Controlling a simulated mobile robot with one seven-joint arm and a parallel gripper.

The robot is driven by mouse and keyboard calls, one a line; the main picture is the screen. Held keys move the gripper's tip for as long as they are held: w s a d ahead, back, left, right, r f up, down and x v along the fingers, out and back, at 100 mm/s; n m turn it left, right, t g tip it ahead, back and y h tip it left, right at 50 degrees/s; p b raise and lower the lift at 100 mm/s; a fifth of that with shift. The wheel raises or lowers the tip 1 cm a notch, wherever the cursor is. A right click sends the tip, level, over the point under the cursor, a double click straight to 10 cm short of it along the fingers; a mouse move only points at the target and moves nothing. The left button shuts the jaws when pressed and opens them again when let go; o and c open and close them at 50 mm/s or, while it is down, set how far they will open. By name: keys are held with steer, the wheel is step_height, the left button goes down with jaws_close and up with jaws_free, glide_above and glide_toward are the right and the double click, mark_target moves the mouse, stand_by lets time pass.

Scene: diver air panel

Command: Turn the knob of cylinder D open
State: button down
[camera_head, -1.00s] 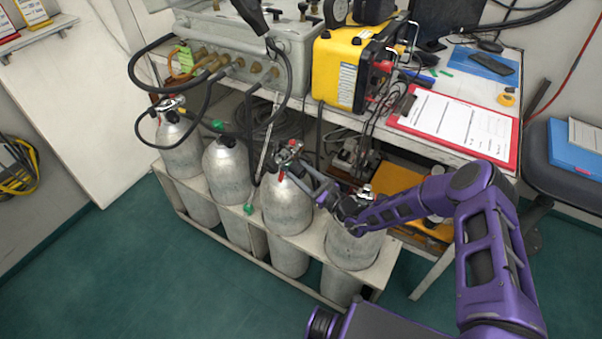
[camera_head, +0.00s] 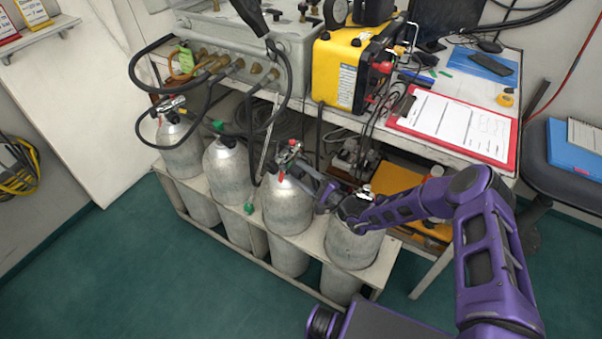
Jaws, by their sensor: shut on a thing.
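Several silver cylinders stand in a row in a pale rack; I cannot read a letter on any, so I cannot tell which is D. My gripper (camera_head: 296,167) reaches from the right to the top of the third cylinder from the left (camera_head: 287,207). It is shut on the valve knob there; the fingers and wrist hide most of the knob. Red parts of that valve (camera_head: 293,144) show above the fingers. The rightmost cylinder (camera_head: 352,247) stands below my wrist, its top partly covered by my arm.
The leftmost cylinder (camera_head: 180,150) and second cylinder (camera_head: 227,170) stand left of my gripper. Black hoses (camera_head: 288,75) hang from the grey panel (camera_head: 275,45). A yellow unit (camera_head: 340,72) and red clipboard (camera_head: 455,124) lie on the bench behind. Green floor in front is clear.

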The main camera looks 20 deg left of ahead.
mark_target(301, 169)
steer(key=shift+n, duration=0.5)
steer(key=shift+c, duration=1.5)
jaws_free()
step_height(301, 169, up, 9)
steer(key=shift+w+f+p, duration=0.1)
steer(key=shift+p, duration=0.75)
steer(key=shift+r, duration=0.65)
